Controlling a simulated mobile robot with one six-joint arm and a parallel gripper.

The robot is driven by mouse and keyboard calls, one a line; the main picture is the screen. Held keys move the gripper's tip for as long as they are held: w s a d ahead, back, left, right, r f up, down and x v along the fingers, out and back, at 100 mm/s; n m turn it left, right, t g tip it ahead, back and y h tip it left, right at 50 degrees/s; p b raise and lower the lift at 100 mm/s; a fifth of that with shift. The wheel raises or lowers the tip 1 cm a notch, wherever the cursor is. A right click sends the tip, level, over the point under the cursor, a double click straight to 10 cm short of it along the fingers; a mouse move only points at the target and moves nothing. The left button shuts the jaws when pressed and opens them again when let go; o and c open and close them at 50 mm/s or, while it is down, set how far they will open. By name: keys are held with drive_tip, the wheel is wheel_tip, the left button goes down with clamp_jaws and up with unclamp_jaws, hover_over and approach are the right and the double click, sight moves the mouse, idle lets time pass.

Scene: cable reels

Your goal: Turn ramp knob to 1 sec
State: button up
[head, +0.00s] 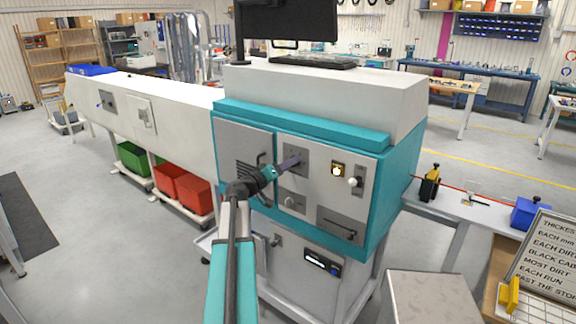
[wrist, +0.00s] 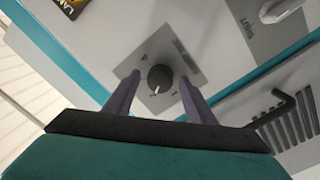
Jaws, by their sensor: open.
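A round black knob (wrist: 160,78) sits on a grey square plate (wrist: 143,58) on the machine front. Its white mark points toward the bottom of the wrist view. The plate's small markings are too fine to read, so I cannot tell the setting or confirm the label. My gripper (wrist: 159,80) is open, with one purple-grey finger on each side of the knob and a gap showing on both sides.
A black handle (wrist: 287,103) beside vent slots is close by. A second control (head: 290,202) is below the upper plate. A lit yellow lamp (head: 338,169) and a white-knobbed lever (head: 354,182) are to the right. A drawer-like handle (head: 338,229) is lower down.

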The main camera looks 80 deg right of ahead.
drive_tip(key=c, duration=1)
drive_tip(key=shift+d, duration=0.15)
drive_tip(key=shift+c, duration=0.2)
drive_tip(key=shift+f+n+b, duration=0.15)
drive_tip(key=shift+n+b, duration=0.35)
drive_tip(key=shift+b, duration=0.35)
drive_tip(key=shift+a+n+h+b, duration=0.15)
drive_tip(key=shift+n+b, duration=1.25)
drive_tip(key=shift+n, duration=1.4)
drive_tip(key=shift+a+n+h+b, duration=0.1)
drive_tip(key=shift+n+h+b, duration=0.15)
drive_tip(key=shift+n+b, duration=1.85)
drive_tip(key=shift+n+p, duration=0.7)
drive_tip(key=shift+n, duration=0.1)
